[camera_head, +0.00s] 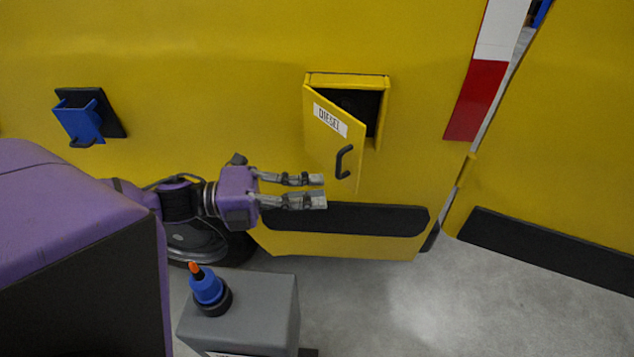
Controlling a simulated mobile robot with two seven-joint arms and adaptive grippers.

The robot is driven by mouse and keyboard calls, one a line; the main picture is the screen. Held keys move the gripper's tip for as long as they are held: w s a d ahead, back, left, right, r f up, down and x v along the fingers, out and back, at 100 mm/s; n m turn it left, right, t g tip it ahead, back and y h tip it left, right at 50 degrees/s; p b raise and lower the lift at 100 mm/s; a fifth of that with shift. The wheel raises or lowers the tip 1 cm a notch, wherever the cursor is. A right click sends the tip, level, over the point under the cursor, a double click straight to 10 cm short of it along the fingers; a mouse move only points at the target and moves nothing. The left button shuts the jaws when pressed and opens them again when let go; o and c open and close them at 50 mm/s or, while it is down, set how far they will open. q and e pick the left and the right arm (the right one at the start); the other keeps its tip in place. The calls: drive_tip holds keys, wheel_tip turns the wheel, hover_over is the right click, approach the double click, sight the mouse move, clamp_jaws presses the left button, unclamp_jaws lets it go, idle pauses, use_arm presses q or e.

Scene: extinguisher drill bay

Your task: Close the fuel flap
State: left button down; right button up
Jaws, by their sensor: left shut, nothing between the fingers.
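The yellow fuel flap (328,122) with a "DIESEL" label stands part open on the yellow vehicle side. It is hinged at its left and swung outward. Its dark handle (343,162) is near its free right edge. The dark recess (366,108) shows behind it, within a yellow frame (345,80). My left gripper (325,190) is shut and empty, fingers pointing right, just below the flap and handle in the picture. I cannot tell its exact distance from the flap; no contact shows. My right gripper is not in view.
A grey box (262,305) with a blue, orange-tipped object (207,284) on top stands below my left arm. A blue bracket (80,122) sticks out of the panel at left. A black strip (375,219) runs low along the vehicle. The floor at right is clear.

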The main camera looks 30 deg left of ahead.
use_arm(q)
drive_tip(key=w, duration=0.3)
drive_tip(key=shift+d+f, duration=0.1)
drive_tip(key=shift+d, duration=0.05)
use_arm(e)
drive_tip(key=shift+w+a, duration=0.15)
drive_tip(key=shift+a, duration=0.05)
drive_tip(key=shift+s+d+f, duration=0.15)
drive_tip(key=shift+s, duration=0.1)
